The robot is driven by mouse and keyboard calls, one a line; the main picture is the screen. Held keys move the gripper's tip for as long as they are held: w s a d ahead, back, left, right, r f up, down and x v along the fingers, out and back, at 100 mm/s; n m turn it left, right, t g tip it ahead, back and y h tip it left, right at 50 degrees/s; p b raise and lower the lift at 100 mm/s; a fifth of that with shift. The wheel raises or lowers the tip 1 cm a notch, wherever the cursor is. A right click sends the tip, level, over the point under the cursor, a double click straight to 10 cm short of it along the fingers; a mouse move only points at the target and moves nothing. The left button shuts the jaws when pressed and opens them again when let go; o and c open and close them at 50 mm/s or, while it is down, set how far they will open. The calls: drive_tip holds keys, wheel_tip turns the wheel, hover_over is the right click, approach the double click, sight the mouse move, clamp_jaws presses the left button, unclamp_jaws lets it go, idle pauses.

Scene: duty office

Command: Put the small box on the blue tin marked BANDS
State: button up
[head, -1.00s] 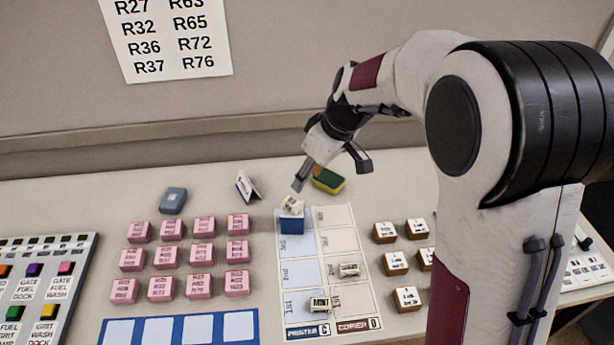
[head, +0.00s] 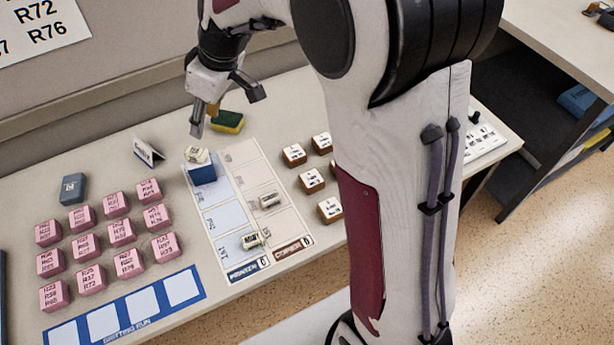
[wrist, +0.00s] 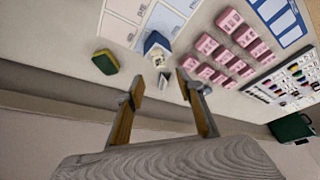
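The blue tin (head: 203,175) stands at the far left corner of the printed sheet in the head view; its marking is not readable. A small whitish box (head: 196,155) sits on top of it, looking slightly askew. In the wrist view the small box (wrist: 159,59) and the blue tin (wrist: 155,40) lie just beyond my fingertips. My gripper (head: 226,112) is above and behind them. Its fingers are spread wide in the wrist view (wrist: 160,84), with nothing between them, and look clear of the box.
A yellow-green sponge (head: 227,122) lies close behind the tin. Other small boxes (head: 252,240) lie on the sheet (head: 235,207). Pink blocks (head: 121,232) stand left, brown-sided white blocks (head: 311,179) right. A folded card (head: 149,150) and a grey-blue block (head: 73,188) stand at the back left.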

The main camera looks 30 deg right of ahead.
drive_tip(key=s+d+r+m+t+h, duration=0.1)
drive_tip(key=s+d+r+m, duration=0.1)
drive_tip(key=s+r, duration=0.35)
drive_tip(key=s+d+r+m, duration=0.2)
drive_tip(key=s, duration=0.6)
drive_tip(key=s+d+m+h, duration=0.1)
drive_tip(key=s+d+m, duration=0.1)
drive_tip(key=s, duration=0.5)
drive_tip(key=s+d+m+t+h, duration=0.1)
drive_tip(key=s+d+m, duration=0.1)
drive_tip(key=s, duration=0.6)
drive_tip(key=shift+s+d+f, duration=0.2)
drive_tip(key=shift+d+f, duration=0.1)
drive_tip(key=shift+f, duration=0.05)
